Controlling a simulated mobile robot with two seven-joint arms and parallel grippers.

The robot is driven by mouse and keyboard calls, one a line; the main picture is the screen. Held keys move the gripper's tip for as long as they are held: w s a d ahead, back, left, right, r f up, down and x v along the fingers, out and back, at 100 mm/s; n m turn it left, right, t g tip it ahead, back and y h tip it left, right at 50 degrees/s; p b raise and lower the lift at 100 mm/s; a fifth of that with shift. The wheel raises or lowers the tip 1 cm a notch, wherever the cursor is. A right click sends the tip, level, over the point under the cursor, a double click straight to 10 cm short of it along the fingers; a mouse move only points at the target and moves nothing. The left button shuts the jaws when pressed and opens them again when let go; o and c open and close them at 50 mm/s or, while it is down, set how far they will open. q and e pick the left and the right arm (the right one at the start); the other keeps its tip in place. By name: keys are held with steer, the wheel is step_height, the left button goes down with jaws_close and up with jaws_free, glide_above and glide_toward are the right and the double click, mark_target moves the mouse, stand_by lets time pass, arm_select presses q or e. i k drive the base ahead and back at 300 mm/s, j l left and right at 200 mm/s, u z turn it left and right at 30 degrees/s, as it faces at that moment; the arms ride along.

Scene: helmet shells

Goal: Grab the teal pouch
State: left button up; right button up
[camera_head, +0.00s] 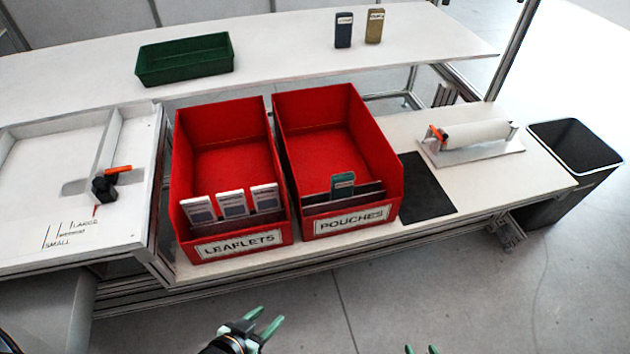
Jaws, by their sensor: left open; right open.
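The teal pouch (343,184) stands in the front part of the right red bin (378,150), which is labelled POUCHES. Only its upper part shows above the bin's front section. My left gripper (271,325) is open and empty, below and in front of the bins at the bottom of the view. My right gripper (421,350) shows only its two green fingertips at the bottom edge. They are apart with nothing between them. Both grippers are well clear of the pouch.
The left red bin (220,121), labelled LEAFLETS, holds several white leaflets (232,204). A dark mat (426,187) and a roll dispenser (474,135) lie to the right. A green tray (185,60) and two small boxes (343,30) stand behind. A black waste bin (572,150) stands far right.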

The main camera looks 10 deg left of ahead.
mark_target(341, 184)
steer(key=i+l+u, duration=0.2)
steer(key=u, duration=0.25)
steer(key=i+l+u, duration=0.1)
steer(key=l+u, duration=0.6)
steer(key=l, duration=0.15)
steer(key=i+l+u, duration=0.1)
steer(key=l+u, duration=0.2)
steer(key=i+l, duration=0.15)
steer(key=i, duration=0.35)
